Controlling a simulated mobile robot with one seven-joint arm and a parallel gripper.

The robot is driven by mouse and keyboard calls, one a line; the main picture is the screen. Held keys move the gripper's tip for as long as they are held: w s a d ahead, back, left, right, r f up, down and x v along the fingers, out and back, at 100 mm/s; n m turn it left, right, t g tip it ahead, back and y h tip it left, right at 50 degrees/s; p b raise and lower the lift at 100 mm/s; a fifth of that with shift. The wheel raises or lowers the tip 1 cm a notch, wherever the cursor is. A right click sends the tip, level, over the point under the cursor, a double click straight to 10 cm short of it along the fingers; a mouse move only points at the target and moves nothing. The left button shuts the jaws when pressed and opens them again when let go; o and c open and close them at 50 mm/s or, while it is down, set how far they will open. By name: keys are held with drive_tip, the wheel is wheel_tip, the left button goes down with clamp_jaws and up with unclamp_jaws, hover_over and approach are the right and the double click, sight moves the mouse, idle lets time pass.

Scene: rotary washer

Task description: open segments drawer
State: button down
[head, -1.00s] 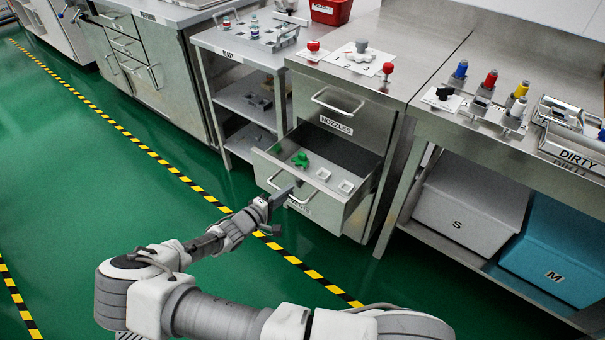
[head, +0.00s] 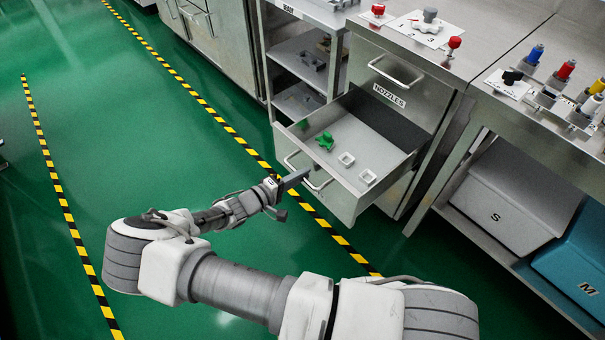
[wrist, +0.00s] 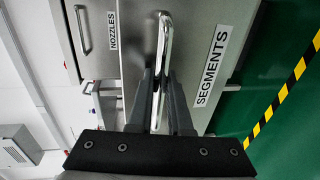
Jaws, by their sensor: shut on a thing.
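The segments drawer (head: 335,196) is the lower drawer of the steel cabinet and stands well pulled out in the head view. A green part (head: 325,141) and two white square pieces (head: 346,159) lie inside it. Its front, labelled SEGMENTS (wrist: 211,66), faces the wrist camera, with a metal bar handle (wrist: 165,35). My gripper (head: 299,179) is at the drawer front, shut on this handle. In the wrist view its two dark fingers (wrist: 160,88) lie on either side of the bar. The fingertips' exact contact is partly hidden in the head view.
The nozzles drawer (head: 390,84) above is shut. Red knobs and a grey knob on a white plate (head: 420,28) stand on the cabinet top. Shelving (head: 300,65) is to the left, a bench with bins (head: 500,205) to the right. Green floor (head: 190,130) before the drawer is clear.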

drive_tip(key=c, duration=0.8)
unclamp_jaws()
drive_tip(key=shift+c, duration=0.2)
drive_tip(key=shift+a, duration=0.1)
drive_tip(key=p+v, duration=0.2)
drive_tip(key=v, duration=1.5)
drive_tip(key=shift+a, duration=0.15)
